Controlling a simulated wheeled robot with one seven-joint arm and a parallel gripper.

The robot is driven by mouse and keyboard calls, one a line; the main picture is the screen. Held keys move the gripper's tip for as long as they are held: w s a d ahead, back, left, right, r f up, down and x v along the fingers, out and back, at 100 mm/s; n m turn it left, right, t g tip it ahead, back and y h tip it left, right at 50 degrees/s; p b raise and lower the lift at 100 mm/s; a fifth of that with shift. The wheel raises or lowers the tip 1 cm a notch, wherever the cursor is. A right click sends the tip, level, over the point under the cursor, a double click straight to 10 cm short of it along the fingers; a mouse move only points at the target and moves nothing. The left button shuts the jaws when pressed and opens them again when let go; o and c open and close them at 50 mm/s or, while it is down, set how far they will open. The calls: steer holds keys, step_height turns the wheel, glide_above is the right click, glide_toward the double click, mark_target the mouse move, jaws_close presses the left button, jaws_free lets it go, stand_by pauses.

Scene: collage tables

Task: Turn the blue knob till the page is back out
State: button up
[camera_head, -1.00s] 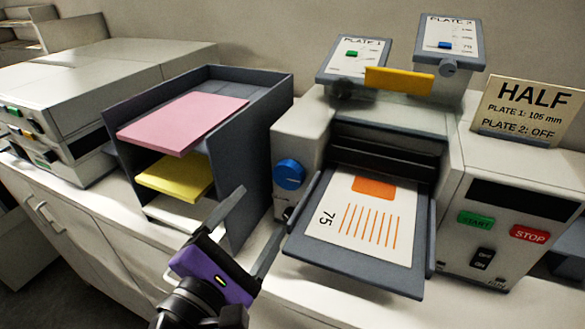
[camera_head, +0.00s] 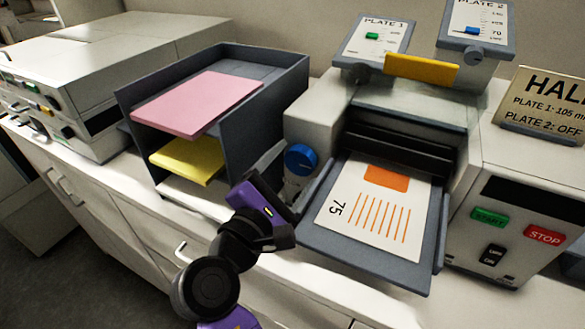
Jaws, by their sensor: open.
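The blue knob (camera_head: 301,158) is on the left front of the folding machine (camera_head: 400,112), and its round face shows. The page (camera_head: 375,208), white with an orange block, orange lines and "75", lies on the grey front tray (camera_head: 372,262), its upper edge at the dark slot. My gripper (camera_head: 290,176), with a purple body, is just below and in front of the knob, its fingers apart, one to the left and one to the right of the knob's lower part. I cannot tell whether they touch it.
A grey rack (camera_head: 235,135) with pink sheets (camera_head: 198,104) and yellow sheets (camera_head: 187,160) stands close to the left of my gripper. To the right are a green START button (camera_head: 489,218), a red STOP button (camera_head: 544,235) and a black switch (camera_head: 493,256). A sign (camera_head: 544,104) reads "HALF".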

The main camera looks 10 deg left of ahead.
steer(key=c, duration=1.4)
steer(key=m+b, duration=0.2)
steer(key=m, duration=0.1)
steer(key=shift+f, duration=0.15)
steer(key=m+b, duration=0.2)
steer(key=m, duration=0.1)
steer(key=shift+m, duration=0.3)
steer(key=m+b, duration=0.3)
steer(key=shift+m, duration=0.3)
steer(key=shift+m+b, duration=1.3)
steer(key=shift+m, duration=0.6)
